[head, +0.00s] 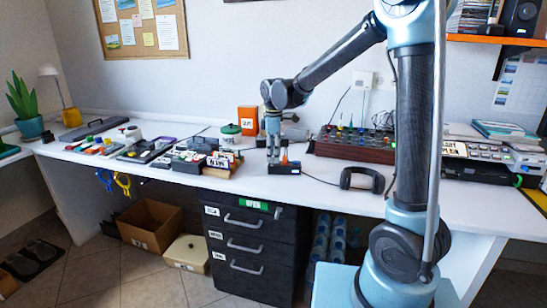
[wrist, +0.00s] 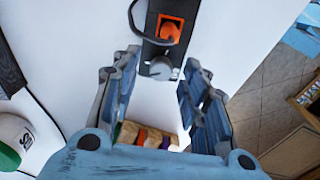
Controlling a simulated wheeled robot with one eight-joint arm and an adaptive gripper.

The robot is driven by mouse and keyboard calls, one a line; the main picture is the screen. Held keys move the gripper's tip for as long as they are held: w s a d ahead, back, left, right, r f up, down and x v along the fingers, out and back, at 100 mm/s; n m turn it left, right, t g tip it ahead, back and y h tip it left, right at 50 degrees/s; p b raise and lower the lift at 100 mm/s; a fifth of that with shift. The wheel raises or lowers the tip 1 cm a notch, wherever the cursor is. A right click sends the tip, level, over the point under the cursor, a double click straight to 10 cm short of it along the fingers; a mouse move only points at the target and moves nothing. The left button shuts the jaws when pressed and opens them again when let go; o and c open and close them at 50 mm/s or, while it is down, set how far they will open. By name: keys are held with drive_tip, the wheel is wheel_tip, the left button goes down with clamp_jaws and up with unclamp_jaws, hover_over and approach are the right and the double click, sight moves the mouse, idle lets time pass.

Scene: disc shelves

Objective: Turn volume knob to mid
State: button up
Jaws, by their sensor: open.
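The volume knob (wrist: 161,69) is a small round grey knob on a narrow black box (wrist: 150,45), which also carries an orange switch (wrist: 169,29). In the head view the black box (head: 284,169) sits near the table's front edge. My gripper (head: 273,157) is over the left part of that box, pointing down. In the wrist view my gripper (wrist: 160,64) is open, with one finger on each side of the knob and a gap to it on both sides. The knob's pointer mark is too small to read. In the head view my gripper hides the knob.
A black cable runs from the box. Headphones (head: 361,179) lie to its right, and a dark knob panel (head: 354,145) stands behind. A box of cards (head: 220,164) is to the left. An orange box (head: 247,119) and a green-banded white tub (head: 230,136) stand behind left.

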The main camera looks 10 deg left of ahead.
drive_tip(key=shift+f, duration=0.65)
drive_tip(key=shift+c, duration=0.5)
clamp_jaws()
drive_tip(key=shift+m, duration=2.4)
drive_tip(key=shift+o, duration=0.5)
unclamp_jaws()
